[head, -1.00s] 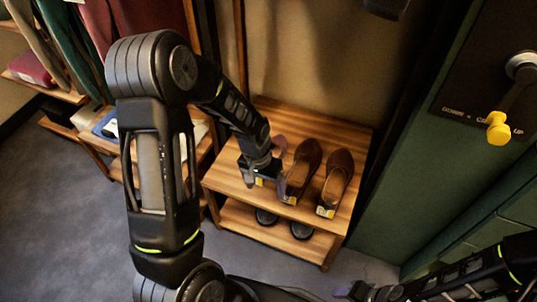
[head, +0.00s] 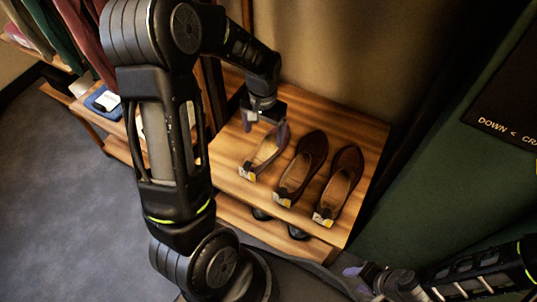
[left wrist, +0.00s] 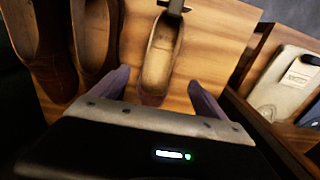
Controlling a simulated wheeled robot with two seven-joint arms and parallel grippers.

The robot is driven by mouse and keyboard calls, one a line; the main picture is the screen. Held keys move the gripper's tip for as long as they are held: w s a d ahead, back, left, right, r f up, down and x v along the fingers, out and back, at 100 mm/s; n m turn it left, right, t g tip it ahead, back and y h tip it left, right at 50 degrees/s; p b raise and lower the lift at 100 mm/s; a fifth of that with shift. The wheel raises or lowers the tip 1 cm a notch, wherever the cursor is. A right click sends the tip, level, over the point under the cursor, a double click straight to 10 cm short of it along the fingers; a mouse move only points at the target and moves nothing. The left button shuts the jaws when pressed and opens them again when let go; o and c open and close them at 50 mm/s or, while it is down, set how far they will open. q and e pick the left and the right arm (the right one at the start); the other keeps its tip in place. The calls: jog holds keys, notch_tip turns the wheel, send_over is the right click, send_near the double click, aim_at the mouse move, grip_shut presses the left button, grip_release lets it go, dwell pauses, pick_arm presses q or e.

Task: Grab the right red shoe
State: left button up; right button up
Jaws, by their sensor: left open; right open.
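Three low shoes stand in a row on the wooden shelf top (head: 228,150). The leftmost shoe (head: 265,155) has a dull reddish toe and pale insole; the middle shoe (head: 290,187) and the right-hand shoe (head: 333,200) look darker red-brown. My left gripper (head: 264,124) is open above the toe end of the leftmost shoe. In the left wrist view, that shoe (left wrist: 160,55) lies between the spread fingers (left wrist: 158,84), its toe near the palm; I see no grip on it. The other shoes lie to its left there. My right gripper (head: 366,274) is open, low in front of the shelf.
A lower shelf (head: 250,222) holds dark shoes, partly hidden. At left, a neighbouring shelf holds a blue folded item (head: 103,101), with clothes hanging above. A wall closes the back, and a green panel (head: 440,190) stands at right. Floor is clear at left.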

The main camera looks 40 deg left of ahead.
aim_at(266, 154)
pick_arm(q)
jog(key=shift+w+f+b, duration=0.15)
jog(key=shift+f+b, duration=0.25)
jog(key=shift+f, duration=0.4)
jog(key=shift+r, duration=0.1)
jog(key=shift+f+b, duration=0.35)
jog(key=shift+f, duration=0.95)
jog(key=shift+f, duration=0.1)
jog(key=f+b, duration=0.2)
jog(key=f, duration=0.2)
jog(key=shift+d+f, duration=0.15)
jog(key=shift+d, duration=0.05)
jog(key=shift+f, duration=0.4)
